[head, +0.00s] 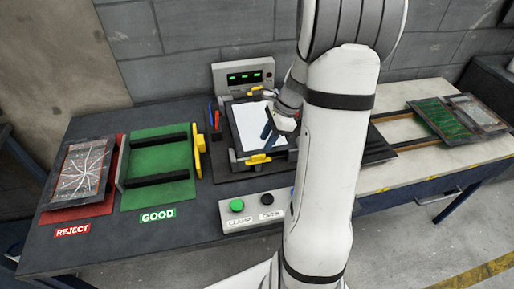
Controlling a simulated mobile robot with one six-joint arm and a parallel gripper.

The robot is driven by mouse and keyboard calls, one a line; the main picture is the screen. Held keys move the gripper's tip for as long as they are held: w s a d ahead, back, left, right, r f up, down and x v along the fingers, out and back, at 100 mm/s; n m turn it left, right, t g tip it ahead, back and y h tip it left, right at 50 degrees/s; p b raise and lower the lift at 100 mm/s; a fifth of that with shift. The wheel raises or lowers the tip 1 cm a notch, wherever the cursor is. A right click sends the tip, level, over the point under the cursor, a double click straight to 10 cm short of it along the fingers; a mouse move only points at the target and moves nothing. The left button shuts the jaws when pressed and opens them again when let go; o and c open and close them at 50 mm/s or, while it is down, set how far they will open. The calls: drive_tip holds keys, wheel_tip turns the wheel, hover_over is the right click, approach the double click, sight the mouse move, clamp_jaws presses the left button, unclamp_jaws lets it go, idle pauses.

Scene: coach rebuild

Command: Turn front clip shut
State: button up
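A test fixture with a dark frame holds a white panel (250,126) in the middle of the bench. A yellow front clip (257,159) sits at the frame's near edge. A second yellow clip (255,90) is at the far edge. My gripper (268,136) points down over the right part of the white panel, just behind the front clip. Its dark blue fingers show, but the gap between them is too small to judge. I cannot tell whether they touch the clip. My white arm hides the fixture's right side.
A box with green CLAMP (237,206) and black OPEN (267,199) buttons stands in front. A display unit (244,76) stands behind. Left are a green GOOD tray (158,197) and a red REJECT tray (68,216) holding a board. Boards lie on rails (405,120) at right.

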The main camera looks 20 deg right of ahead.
sight(260, 155)
drive_tip(key=x, duration=0.6)
drive_tip(key=shift+f, duration=0.15)
drive_tip(key=shift+c, duration=0.2)
clamp_jaws()
